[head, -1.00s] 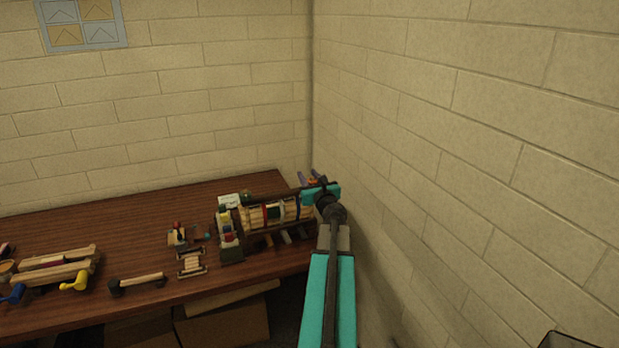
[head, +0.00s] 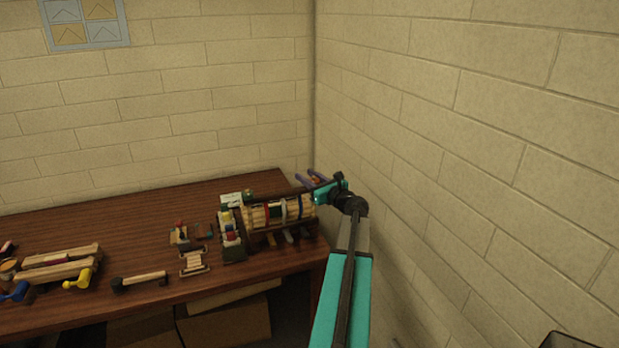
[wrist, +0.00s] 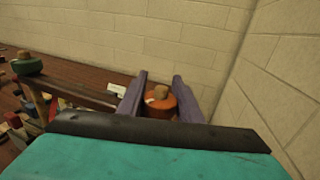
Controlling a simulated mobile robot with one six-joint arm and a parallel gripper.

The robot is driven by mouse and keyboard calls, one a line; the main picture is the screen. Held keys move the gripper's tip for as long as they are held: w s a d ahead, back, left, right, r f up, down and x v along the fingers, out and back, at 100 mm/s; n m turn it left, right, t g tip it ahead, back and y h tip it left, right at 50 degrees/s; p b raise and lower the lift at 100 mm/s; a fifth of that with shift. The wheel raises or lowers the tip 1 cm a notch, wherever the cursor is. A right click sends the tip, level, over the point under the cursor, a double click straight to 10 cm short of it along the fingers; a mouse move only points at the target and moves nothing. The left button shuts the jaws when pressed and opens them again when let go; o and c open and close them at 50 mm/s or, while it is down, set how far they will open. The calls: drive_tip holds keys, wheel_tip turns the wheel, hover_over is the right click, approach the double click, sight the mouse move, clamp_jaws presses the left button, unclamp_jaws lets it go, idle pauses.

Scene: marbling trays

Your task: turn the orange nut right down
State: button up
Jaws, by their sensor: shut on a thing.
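The orange nut (wrist: 161,104) sits between the two purple fingers of my gripper (wrist: 159,98) in the wrist view, and the gripper is shut on it. A light brown stub, seemingly a post end, shows at the middle of the nut's top. How far down the nut sits is hidden by my wrist. In the head view my gripper (head: 316,180) is at the far right end of the table, by the wooden rack, and only a bit of orange shows between its fingers.
A green nut (wrist: 27,65) is at the left of the wrist view. The rack (head: 280,212) holds coloured rollers. Small wooden pieces and a wooden-handled tool (head: 142,279) lie to the left on the dark table (head: 130,225). The right wall (head: 450,130) stands close to my arm.

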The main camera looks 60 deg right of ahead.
drive_tip(key=shift+a+n+t+y, duration=0.15)
drive_tip(key=shift+a+n+y, duration=0.1)
drive_tip(key=shift+n+y, duration=0.95)
drive_tip(key=shift+a+n+t+y, duration=0.1)
drive_tip(key=shift+a+n+y, duration=0.4)
drive_tip(key=shift+y, duration=1.25)
drive_tip(key=shift+a+n+t+y, duration=0.1)
drive_tip(key=shift+n+t+y, duration=0.05)
drive_tip(key=shift+n+y, duration=1.15)
drive_tip(key=shift+y, duration=0.25)
drive_tip(key=shift+a, duration=0.1)
drive_tip(key=o, duration=1)
drive_tip(key=shift+o, duration=0.2)
drive_tip(key=shift+b, duration=0.3)
drive_tip(key=shift+r, duration=0.15)
